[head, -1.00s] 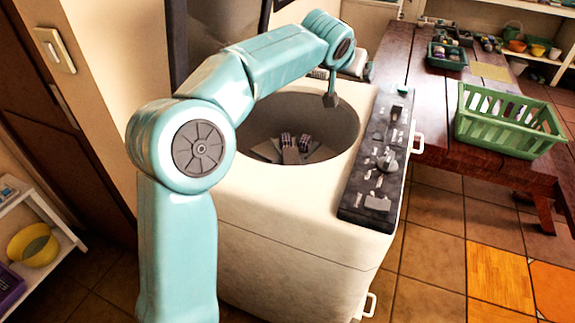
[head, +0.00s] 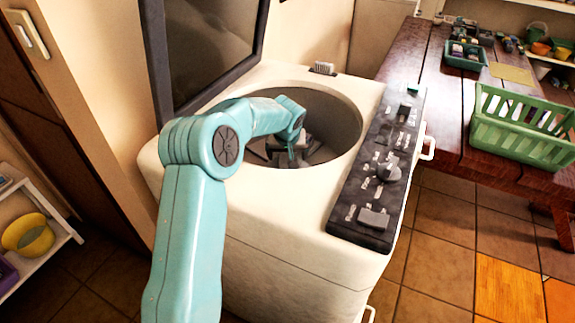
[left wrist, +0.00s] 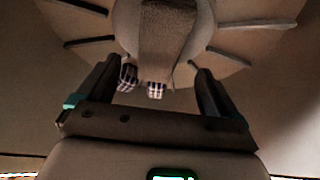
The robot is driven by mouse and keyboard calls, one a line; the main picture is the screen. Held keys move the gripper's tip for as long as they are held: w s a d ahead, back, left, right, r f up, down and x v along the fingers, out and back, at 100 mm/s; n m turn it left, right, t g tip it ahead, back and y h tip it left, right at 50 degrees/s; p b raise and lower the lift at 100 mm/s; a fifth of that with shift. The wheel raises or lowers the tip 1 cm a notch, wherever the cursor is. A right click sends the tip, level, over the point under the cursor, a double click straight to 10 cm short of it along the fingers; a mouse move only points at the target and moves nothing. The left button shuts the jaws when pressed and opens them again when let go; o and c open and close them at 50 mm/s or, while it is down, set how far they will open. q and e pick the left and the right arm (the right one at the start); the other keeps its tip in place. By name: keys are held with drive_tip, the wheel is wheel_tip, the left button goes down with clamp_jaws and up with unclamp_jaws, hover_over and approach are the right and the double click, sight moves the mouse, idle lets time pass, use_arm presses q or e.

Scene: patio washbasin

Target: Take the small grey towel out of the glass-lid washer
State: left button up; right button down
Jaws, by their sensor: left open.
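The washer (head: 290,235) stands in the middle of the head view with its glass lid (head: 205,45) raised. My left arm reaches over the rim, and my left gripper (head: 291,153) is down inside the drum. In the left wrist view the gripper (left wrist: 155,68) is open. A plain grey-brown cloth, apparently the small grey towel (left wrist: 168,30), lies over the drum's middle, ahead of the fingers. Two dark-and-white checked pieces (left wrist: 155,90) show between the fingers. In the head view my gripper partly hides the drum's contents. My right gripper is not in view.
The control panel (head: 378,175) runs along the washer's right side. A wooden table (head: 440,110) to the right holds a green basket (head: 520,130). The raised lid bounds the left side.

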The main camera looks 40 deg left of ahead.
sight(287, 166)
use_arm(q)
drive_tip(key=p+x, duration=0.1)
drive_tip(key=x, duration=0.7)
drive_tip(key=shift+a+r, duration=0.1)
drive_tip(key=c, duration=1.1)
